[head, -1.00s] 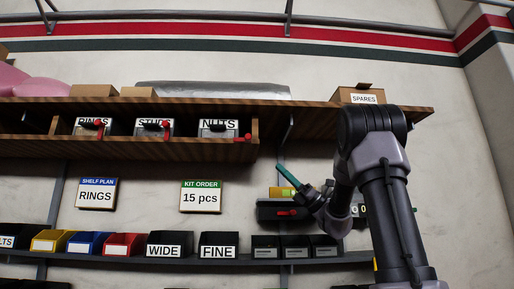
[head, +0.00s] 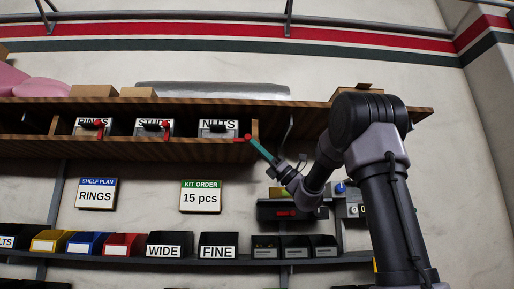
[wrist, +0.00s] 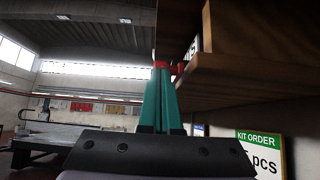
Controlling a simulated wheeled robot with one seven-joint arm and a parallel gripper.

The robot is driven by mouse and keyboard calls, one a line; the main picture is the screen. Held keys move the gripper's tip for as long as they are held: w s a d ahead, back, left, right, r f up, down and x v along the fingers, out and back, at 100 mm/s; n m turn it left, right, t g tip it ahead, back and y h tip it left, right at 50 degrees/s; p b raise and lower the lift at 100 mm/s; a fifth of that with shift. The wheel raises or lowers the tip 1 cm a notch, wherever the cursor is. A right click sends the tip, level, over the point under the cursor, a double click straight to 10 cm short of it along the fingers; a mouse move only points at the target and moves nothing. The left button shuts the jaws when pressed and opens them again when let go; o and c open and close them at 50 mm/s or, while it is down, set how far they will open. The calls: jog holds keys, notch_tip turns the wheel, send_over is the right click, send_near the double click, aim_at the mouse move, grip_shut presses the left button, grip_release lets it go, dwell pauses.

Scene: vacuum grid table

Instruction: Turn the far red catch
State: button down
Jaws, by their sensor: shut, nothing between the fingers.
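A red catch (head: 242,138) lies across the shelf's front lip, below and right of the NUTS bin (head: 217,126). My gripper (head: 250,140) has its teal fingers shut and empty, with the tips at the right end of this catch. In the wrist view the shut fingers (wrist: 160,70) point up, and the red catch (wrist: 178,68) shows just right of the tips against the wooden shelf. I cannot tell whether they touch. Other red catches are at the RINGS bin (head: 99,125) and the STUDS bin (head: 166,127).
The wooden shelf (head: 330,117) overhangs the gripper's tips. A dark box with a red part (head: 286,213) stands below my forearm. A lower shelf holds several small bins (head: 218,246). The KIT ORDER sign (head: 201,197) hangs on the wall, with bare wall around it.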

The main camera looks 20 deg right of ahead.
jog(key=shift+d+r+h, duration=0.2)
jog(key=shift+r+h, duration=0.3)
jog(key=shift+h, duration=0.2)
notch_tip(320, 180, up, 5)
jog(key=g+h, duration=0.1)
jog(key=h, duration=0.5)
jog(key=shift+a, duration=0.15)
jog(key=shift+r, duration=0.1)
dwell(0.4)
dwell(0.5)
